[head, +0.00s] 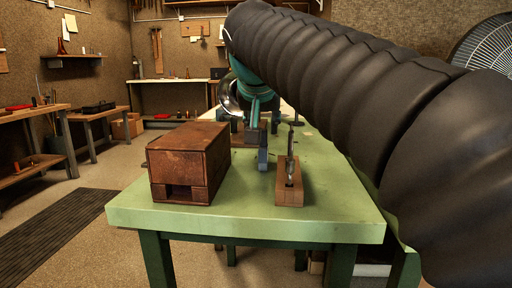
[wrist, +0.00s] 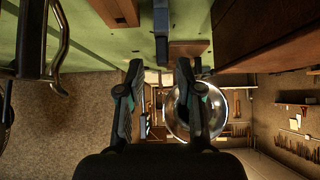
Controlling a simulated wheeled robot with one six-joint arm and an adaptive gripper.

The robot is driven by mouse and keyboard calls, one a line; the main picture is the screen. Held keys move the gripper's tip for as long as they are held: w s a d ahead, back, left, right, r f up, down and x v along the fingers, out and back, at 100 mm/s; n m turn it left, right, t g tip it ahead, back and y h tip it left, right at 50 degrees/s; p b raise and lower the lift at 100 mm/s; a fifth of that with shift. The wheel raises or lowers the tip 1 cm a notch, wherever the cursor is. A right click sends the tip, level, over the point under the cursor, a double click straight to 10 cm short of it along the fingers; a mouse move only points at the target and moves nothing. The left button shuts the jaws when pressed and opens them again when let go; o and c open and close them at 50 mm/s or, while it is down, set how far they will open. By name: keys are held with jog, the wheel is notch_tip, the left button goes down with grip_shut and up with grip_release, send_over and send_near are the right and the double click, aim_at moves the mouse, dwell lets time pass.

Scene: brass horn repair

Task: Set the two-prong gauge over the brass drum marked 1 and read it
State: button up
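My gripper (wrist: 157,75) is open in the wrist view, its two dark fingers apart with nothing between them. In the head view its teal body (head: 255,92) is above the far part of the green table. A slim silver tool (head: 290,165) stands upright in a wooden block (head: 289,192) near the table's front; I cannot tell if it is the two-prong gauge. The block's wood also shows at the top of the wrist view (wrist: 118,10). I cannot make out a brass drum or a number 1; my sleeved arm hides the table's right side.
A brown wooden box (head: 188,163) stands on the green table (head: 240,222) at left. A blue-grey post (head: 262,150) stands between box and block. A shiny round bell (wrist: 203,112) shows beyond my fingers. A curved metal frame (wrist: 40,45) is at the wrist view's left.

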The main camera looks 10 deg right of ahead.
aim_at(264, 144)
jog(key=x, duration=0.8)
jog(key=shift+w+f, duration=0.15)
jog(key=shift+f, duration=0.1)
jog(key=x, duration=0.5)
jog(key=shift+a, duration=0.15)
jog(key=shift+r, duration=0.1)
grip_shut()
